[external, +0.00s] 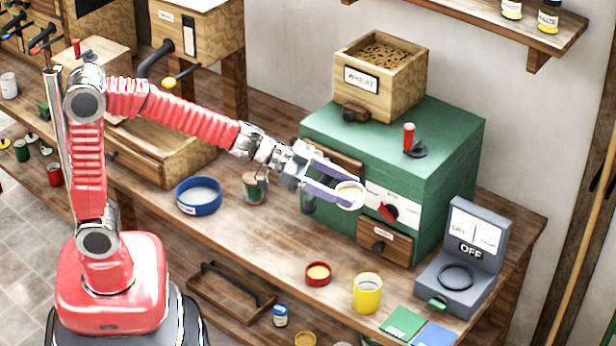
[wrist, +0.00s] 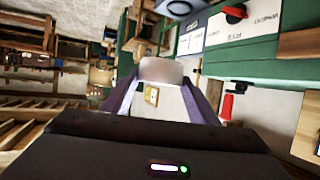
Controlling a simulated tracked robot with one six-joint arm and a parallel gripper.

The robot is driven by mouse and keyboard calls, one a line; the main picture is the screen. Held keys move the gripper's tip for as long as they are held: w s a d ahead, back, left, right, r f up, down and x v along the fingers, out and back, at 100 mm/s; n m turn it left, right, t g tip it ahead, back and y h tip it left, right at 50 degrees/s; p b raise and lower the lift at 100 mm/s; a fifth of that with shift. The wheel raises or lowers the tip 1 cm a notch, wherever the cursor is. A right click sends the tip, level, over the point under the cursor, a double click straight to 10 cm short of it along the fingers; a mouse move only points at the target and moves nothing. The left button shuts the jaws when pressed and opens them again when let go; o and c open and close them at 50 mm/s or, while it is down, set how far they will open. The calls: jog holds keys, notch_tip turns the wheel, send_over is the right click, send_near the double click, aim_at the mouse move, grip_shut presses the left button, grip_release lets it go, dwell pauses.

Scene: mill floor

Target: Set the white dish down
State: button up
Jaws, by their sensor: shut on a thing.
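My gripper (external: 338,192) is shut on the white dish (external: 350,194), a small round dish with a pale cream inside. It holds the dish in the air above the bench, in front of the green mill (external: 455,165). In the wrist view the dish (wrist: 160,70) shows as a pale blurred shape between the purple fingers. Whether the dish holds anything is hard to tell.
On the wooden bench (external: 250,245) stand a blue ring-shaped dish (external: 198,209), a small red dish (external: 318,281), a yellow mug (external: 367,305) and a grey gauge box marked OFF (external: 432,277). Green (external: 403,323) and blue (external: 437,335) cards lie at the front. Bare bench lies left of the red dish.

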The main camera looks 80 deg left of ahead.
notch_tip(320, 180, up, 2)
jog(key=shift+r, duration=0.15)
jog(key=shift+w+a+r, duration=0.1)
jog(key=shift+a+r, duration=0.15)
jog(key=shift+r, duration=0.25)
jog(key=shift+a+r, duration=0.2)
jog(key=shift+r, duration=0.25)
jog(key=a+n+y, duration=0.1)
jog(key=a, duration=0.8)
jog(key=s+a+n+y, duration=0.1)
jog(key=a+n+y, duration=0.1)
jog(key=a, duration=0.8)
jog(key=s+a+n+t+y, duration=0.1)
jog(key=a+y, duration=0.1)
jog(key=a, duration=0.8)
jog(key=shift+s, duration=0.2)
jog(key=s+a+n+y, duration=0.1)
jog(key=s+a+y, duration=0.1)
jog(key=s+a, duration=0.45)
jog(key=s+a+n+g+y, duration=0.15)
jog(key=s+a, duration=0.25)
jog(key=a, duration=0.6)
jog(key=s+a+n+t+y, duration=0.1)
jog(key=s+a+n, duration=0.1)
jog(key=s+a, duration=0.45)
notch_tip(320, 180, down, 26)
jog(key=w+a, duration=0.1)
jog(key=a, duration=0.1)
jog(key=shift+w, duration=0.15)
jog(key=shift+g+y, duration=0.25)
